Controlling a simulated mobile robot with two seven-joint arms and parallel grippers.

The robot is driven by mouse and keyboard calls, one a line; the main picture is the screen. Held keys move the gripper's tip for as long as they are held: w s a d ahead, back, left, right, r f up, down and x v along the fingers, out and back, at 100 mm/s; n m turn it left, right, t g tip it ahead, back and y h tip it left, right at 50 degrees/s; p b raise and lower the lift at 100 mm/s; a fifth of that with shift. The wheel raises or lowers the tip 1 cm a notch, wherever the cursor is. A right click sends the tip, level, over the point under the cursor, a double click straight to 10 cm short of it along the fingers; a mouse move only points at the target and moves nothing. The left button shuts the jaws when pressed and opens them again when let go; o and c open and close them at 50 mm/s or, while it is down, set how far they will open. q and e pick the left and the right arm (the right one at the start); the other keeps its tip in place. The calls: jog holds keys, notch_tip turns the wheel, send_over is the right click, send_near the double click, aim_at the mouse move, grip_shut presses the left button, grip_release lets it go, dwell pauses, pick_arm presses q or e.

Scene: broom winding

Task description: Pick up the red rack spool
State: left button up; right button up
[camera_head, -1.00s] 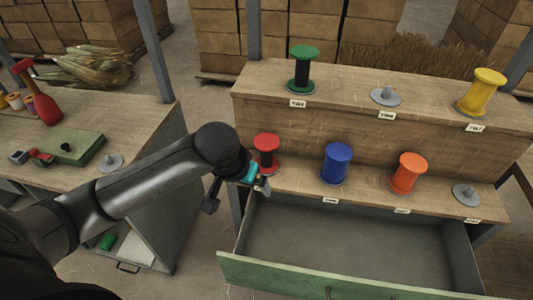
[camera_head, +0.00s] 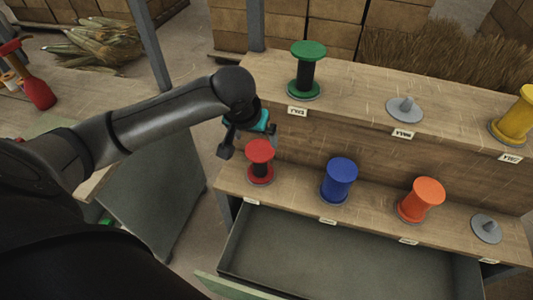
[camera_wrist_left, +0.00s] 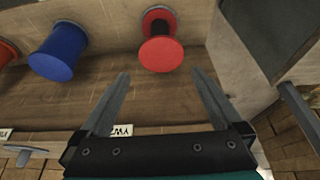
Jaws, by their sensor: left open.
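The red spool (camera_head: 261,161), with red flanges and a dark core, stands upright at the left end of the lower shelf (camera_head: 298,190). It also shows at the top middle of the left wrist view (camera_wrist_left: 161,54). My left gripper (camera_head: 247,143) is open and empty, just above and left of the red spool in the head view. In the left wrist view its two fingers (camera_wrist_left: 160,75) are spread, and the spool lies beyond their tips, roughly in line with the gap. The spool is not between the fingers. My right gripper is not in view.
A blue spool (camera_head: 339,180) and an orange spool (camera_head: 420,199) stand right of the red one, then an empty grey holder (camera_head: 486,228). The upper shelf has a green spool (camera_head: 306,72), an empty holder (camera_head: 404,110) and a yellow spool (camera_head: 517,117). An open drawer (camera_head: 340,250) juts out below.

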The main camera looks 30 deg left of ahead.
aim_at(261, 154)
pick_arm(q)
jog(key=x, duration=0.2)
jog(key=b+x, duration=0.1)
jog(key=shift+s+f, duration=0.2)
jog(key=shift+f, duration=0.1)
jog(key=b+x, duration=0.1)
jog(key=x, duration=0.3)
jog(key=shift+w+f, duration=0.15)
jog(key=shift+f, duration=0.05)
jog(key=shift+x, duration=0.8)
jog(key=b+x, duration=0.2)
jog(key=x, duration=0.2)
jog(key=shift+w+a+f, duration=0.15)
jog(key=shift+w+f, duration=0.1)
jog(key=shift+f, duration=0.1)
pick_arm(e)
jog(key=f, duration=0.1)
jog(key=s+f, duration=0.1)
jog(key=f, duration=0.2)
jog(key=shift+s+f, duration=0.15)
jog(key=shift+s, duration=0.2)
pick_arm(q)
jog(key=c, duration=1.4)
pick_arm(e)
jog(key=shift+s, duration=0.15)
pick_arm(q)
jog(key=shift+r, duration=0.15)
